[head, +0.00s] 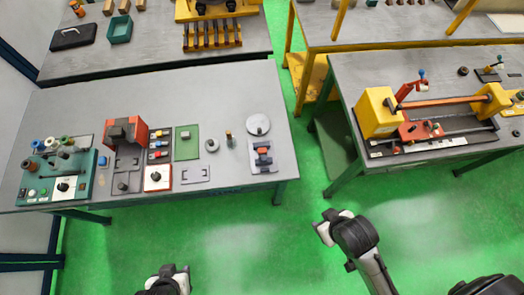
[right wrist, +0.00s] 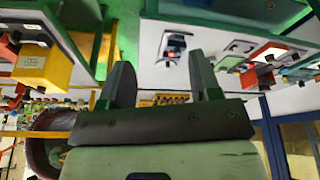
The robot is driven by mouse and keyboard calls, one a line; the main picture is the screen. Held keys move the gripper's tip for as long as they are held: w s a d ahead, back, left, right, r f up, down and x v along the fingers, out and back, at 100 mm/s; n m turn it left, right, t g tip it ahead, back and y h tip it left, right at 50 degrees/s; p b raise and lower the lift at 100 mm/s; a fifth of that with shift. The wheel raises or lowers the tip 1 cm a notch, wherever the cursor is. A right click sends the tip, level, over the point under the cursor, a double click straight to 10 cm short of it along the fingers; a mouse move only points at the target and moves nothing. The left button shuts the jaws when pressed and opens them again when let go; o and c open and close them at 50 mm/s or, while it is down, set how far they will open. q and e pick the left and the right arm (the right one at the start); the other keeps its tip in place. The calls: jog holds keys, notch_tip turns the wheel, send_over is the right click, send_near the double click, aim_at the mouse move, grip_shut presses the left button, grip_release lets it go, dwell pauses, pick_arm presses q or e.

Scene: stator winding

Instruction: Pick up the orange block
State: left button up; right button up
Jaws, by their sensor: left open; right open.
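No single loose orange block stands out clearly. Several small orange-brown blocks (head: 124,6) stand at the far edge of the back left table. A red-orange block-like housing (head: 139,134) stands on the near left table, with a dark part in front of it. My left gripper (head: 176,272) is at the bottom of the head view, over the floor, apart from the tables; its fingers are hard to make out. My right gripper (head: 325,228) is over the green floor between the tables. In the right wrist view its two dark fingers (right wrist: 163,85) are spread, with nothing between them.
The near left table (head: 230,90) carries a green control box (head: 55,175), small trays and a round disc (head: 258,124). The right table (head: 355,68) carries a yellow and orange fixture (head: 376,112). Green floor (head: 230,235) lies open in front of both.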

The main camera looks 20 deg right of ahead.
jog(key=o, duration=0.3)
